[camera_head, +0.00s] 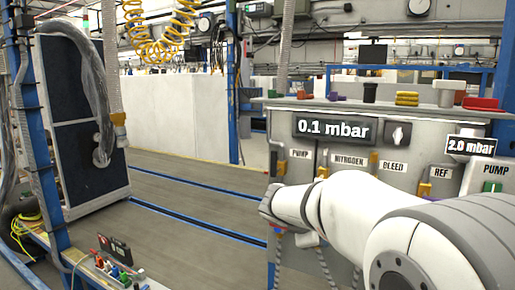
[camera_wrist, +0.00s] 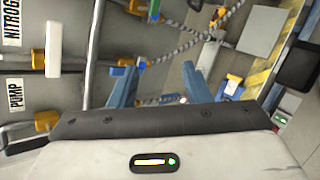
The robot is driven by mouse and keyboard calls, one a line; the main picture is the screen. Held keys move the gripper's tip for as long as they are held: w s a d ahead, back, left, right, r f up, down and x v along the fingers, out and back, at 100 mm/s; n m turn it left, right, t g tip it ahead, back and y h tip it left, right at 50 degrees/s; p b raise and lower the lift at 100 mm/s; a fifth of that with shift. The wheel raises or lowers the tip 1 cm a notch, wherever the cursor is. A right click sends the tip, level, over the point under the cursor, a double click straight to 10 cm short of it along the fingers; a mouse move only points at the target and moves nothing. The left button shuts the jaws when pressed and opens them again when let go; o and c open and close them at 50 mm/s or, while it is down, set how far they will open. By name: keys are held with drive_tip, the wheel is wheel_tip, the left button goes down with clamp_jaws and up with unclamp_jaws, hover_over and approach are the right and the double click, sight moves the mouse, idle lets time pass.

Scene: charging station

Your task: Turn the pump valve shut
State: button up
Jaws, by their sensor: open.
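The PUMP label (camera_head: 300,154) sits at the left of the grey cabinet front in the head view, with a yellow valve part (camera_head: 281,167) below it. In the wrist view the PUMP label (camera_wrist: 14,97) is turned sideways at the left edge. The yellow pump valve (camera_wrist: 46,121) is beside it, low left, partly cut off by my gripper's housing. My gripper (camera_wrist: 158,84) is open and empty. Its two blue fingers stand apart and to the right of the valve, not around it. In the head view my arm hides the fingers.
The NITROGEN valve (camera_wrist: 53,48), with a pale handle, is close by at upper left. The display (camera_head: 333,128) reads 0.1 mbar and another (camera_head: 471,146) reads 2.0 mbar. Hoses (camera_wrist: 190,45) hang near the fingers. Open floor (camera_head: 200,200) lies left of the cabinet.

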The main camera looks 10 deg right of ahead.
drive_tip(key=w+a+r+n+t+h+p, duration=0.1)
drive_tip(key=w+a+r+n+t, duration=0.2)
drive_tip(key=w, duration=0.5)
drive_tip(key=w+a+r+n+t+h+p, duration=0.1)
drive_tip(key=w+a+r+n+t+p, duration=0.1)
drive_tip(key=w+r+n, duration=0.4)
drive_tip(key=n+t+p, duration=0.1)
drive_tip(key=n+t, duration=0.3)
drive_tip(key=n, duration=0.2)
approach(273, 155)
drive_tip(key=x, duration=0.3)
drive_tip(key=p+x, duration=0.3)
drive_tip(key=x, duration=0.5)
drive_tip(key=shift+a, duration=0.1)
clamp_jaws()
